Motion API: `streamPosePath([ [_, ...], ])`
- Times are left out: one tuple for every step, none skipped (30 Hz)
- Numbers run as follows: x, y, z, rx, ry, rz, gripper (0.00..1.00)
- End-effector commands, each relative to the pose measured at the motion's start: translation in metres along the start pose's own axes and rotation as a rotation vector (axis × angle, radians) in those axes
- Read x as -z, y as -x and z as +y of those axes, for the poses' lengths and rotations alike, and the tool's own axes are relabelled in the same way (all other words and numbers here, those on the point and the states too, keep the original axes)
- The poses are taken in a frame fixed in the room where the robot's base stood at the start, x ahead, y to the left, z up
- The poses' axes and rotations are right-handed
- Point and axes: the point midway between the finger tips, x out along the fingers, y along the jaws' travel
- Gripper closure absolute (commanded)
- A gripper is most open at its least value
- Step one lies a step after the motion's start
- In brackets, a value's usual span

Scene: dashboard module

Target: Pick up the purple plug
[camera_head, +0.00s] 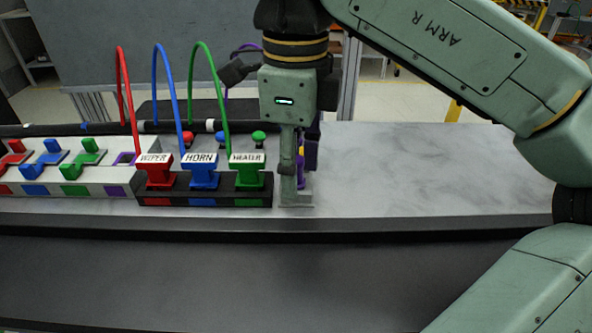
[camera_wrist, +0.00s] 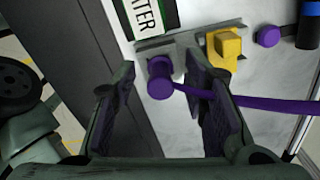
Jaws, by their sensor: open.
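The purple plug (camera_wrist: 160,77) shows in the wrist view as a short round piece, with a purple cable (camera_wrist: 270,106) running off to the right. My gripper (camera_wrist: 160,64) is open, with one finger on each side of the plug in this view; I cannot tell if either touches it. In the head view my gripper (camera_head: 294,178) points down at the grey block (camera_head: 295,204) right of the HEATER plug. There it hides the purple plug, and part of the purple cable (camera_head: 240,49) shows behind the wrist.
Red (camera_head: 155,172), blue (camera_head: 203,173) and green HEATER (camera_head: 248,174) labelled plugs stand close to the left. A yellow piece (camera_wrist: 225,48) and a purple knob (camera_wrist: 267,36) lie near my right finger in the wrist view. The marble countertop (camera_head: 430,170) is clear to the right.

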Motion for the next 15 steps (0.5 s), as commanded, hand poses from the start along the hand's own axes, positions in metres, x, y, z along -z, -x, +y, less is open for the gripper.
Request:
streamPosePath([
  [0.0000,0.0000,0.0000,0.000,0.000,0.000,0.60],
  [0.0000,0.0000,0.0000,0.000,0.000,0.000,0.60],
  [-0.0001,0.0001,0.0000,0.000,0.000,0.000,0.62],
  [-0.0001,0.0001,0.0000,0.000,0.000,0.000,0.65],
  [-0.0001,0.0002,0.0000,0.000,0.000,0.000,0.67],
  [-0.0001,0.0002,0.0000,0.000,0.000,0.000,0.69],
  [-0.0001,0.0003,0.0000,0.000,0.000,0.000,0.71],
  [-0.0001,0.0003,0.0000,0.000,0.000,0.000,0.73],
  [-0.0001,0.0003,0.0000,0.000,0.000,0.000,0.76],
  [-0.0001,0.0003,0.0000,0.000,0.000,0.000,0.78],
  [-0.0001,0.0004,0.0000,0.000,0.000,0.000,0.80],
  [-0.0001,0.0004,0.0000,0.000,0.000,0.000,0.82],
  [-0.0001,0.0004,0.0000,0.000,0.000,0.000,0.84],
  [-0.0001,0.0004,0.0000,0.000,0.000,0.000,0.86],
  [-0.0001,0.0004,0.0000,0.000,0.000,0.000,0.89],
])
